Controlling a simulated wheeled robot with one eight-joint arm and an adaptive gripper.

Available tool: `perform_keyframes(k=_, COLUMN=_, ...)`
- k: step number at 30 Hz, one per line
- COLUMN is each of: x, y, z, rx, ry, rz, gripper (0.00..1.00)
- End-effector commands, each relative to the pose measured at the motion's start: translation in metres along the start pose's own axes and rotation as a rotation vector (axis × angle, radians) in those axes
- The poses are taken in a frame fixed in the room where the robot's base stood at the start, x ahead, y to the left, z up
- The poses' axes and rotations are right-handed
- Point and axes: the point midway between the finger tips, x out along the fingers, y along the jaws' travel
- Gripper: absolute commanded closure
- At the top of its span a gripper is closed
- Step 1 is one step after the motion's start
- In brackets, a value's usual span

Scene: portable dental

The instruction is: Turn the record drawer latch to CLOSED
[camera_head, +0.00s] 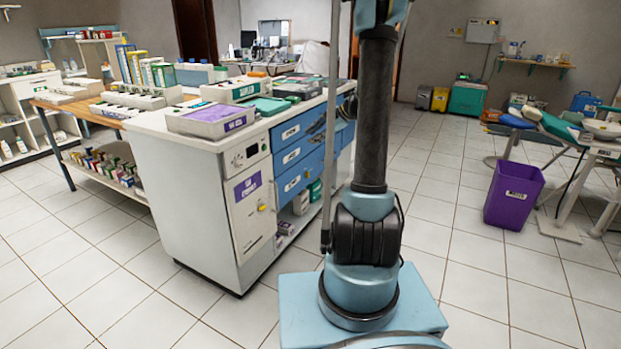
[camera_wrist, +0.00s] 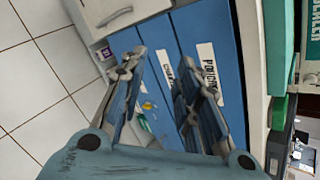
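The blue drawers (camera_head: 291,158) are in the side of the white cabinet, left of my arm in the head view. In the wrist view they appear turned sideways, with a label starting "POUCH" on one blue front (camera_wrist: 222,45) and a partly hidden label beside it. My gripper (camera_wrist: 165,75) is open and empty in front of these fronts. A small yellow part (camera_wrist: 149,105) shows between the fingers; I cannot tell whether it is the latch. A yellow knob (camera_head: 262,207) sits on the cabinet's white end door. No OPEN or CLOSED marking is readable.
A purple-topped box (camera_head: 212,120) and green trays stand on the cabinet top. A wooden bench (camera_head: 70,108) adjoins it at left. A purple bin (camera_head: 513,195) and dental chair stand at right.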

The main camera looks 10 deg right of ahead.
Motion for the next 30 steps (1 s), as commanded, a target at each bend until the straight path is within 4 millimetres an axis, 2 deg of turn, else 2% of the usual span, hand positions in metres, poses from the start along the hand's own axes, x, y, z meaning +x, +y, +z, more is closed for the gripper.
perform_keyframes(k=1, x=0.006, y=-0.006, z=-0.015, rx=0.03, ry=-0.011, rz=-0.018, gripper=0.7)
perform_keyframes(k=7, x=0.029, y=-0.022, z=-0.063, rx=0.158, ry=-0.069, rz=-0.089, gripper=0.7)
perform_keyframes(k=15, x=0.061, y=-0.03, z=-0.131, rx=0.327, ry=-0.158, rz=-0.18, gripper=0.7)
perform_keyframes(k=23, x=0.09, y=-0.022, z=-0.195, rx=0.484, ry=-0.254, rz=-0.26, gripper=0.7)
perform_keyframes(k=30, x=0.116, y=0.0, z=-0.251, rx=0.624, ry=-0.352, rz=-0.327, gripper=0.7)
